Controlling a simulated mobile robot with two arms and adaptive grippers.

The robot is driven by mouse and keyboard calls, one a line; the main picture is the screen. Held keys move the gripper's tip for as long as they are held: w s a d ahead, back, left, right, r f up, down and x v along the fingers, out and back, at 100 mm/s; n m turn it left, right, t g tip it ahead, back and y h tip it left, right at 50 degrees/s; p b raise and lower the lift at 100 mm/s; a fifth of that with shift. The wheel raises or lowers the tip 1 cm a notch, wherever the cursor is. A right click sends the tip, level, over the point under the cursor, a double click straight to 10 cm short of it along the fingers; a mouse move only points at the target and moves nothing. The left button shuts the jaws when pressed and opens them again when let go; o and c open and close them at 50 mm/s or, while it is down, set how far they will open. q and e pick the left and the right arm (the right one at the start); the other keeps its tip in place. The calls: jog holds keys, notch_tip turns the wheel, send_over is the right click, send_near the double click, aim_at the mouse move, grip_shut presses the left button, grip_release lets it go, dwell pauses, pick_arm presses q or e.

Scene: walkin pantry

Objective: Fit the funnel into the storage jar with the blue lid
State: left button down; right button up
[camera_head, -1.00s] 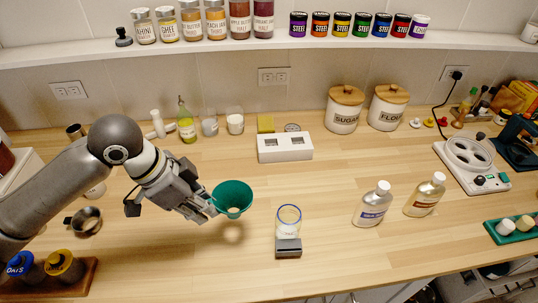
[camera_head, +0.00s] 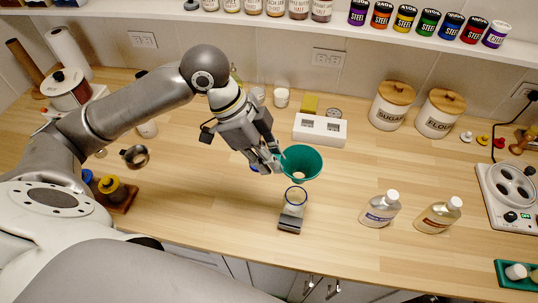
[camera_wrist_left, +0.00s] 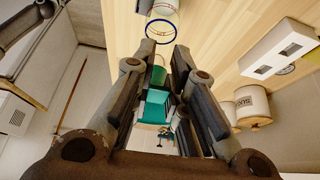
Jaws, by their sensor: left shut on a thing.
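My left gripper (camera_head: 274,163) is shut on the green funnel (camera_head: 302,160), holding it by the side of its cone, wide mouth up. The funnel also shows between the fingers in the left wrist view (camera_wrist_left: 153,108). A clear glass jar with a blue rim (camera_head: 295,199) stands open on the counter. In the head view the funnel appears just above the jar's rim, apart from it; exact height is unclear. The blue rim also shows in the left wrist view (camera_wrist_left: 175,34). My right gripper is not in view.
Two bottles (camera_head: 380,210) stand to the right. A white box (camera_head: 320,130) and sugar and flour canisters (camera_head: 391,106) stand behind. Counter between jar and bottles is clear.

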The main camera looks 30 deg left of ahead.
pick_arm(q)
notch_tip(320, 180, down, 8)
jog(key=b, duration=0.2)
jog(key=shift+b, duration=0.3)
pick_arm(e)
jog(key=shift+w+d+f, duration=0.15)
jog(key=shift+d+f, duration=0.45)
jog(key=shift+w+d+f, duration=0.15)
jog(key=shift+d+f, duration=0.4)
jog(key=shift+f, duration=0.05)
pick_arm(q)
jog(key=shift+d+f, duration=0.1)
jog(key=shift+f, duration=0.05)
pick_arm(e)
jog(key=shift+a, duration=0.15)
pick_arm(q)
jog(key=c, duration=1.4)
grip_release()
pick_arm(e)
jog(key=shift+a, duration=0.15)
pick_arm(q)
jog(key=shift+o, duration=0.2)
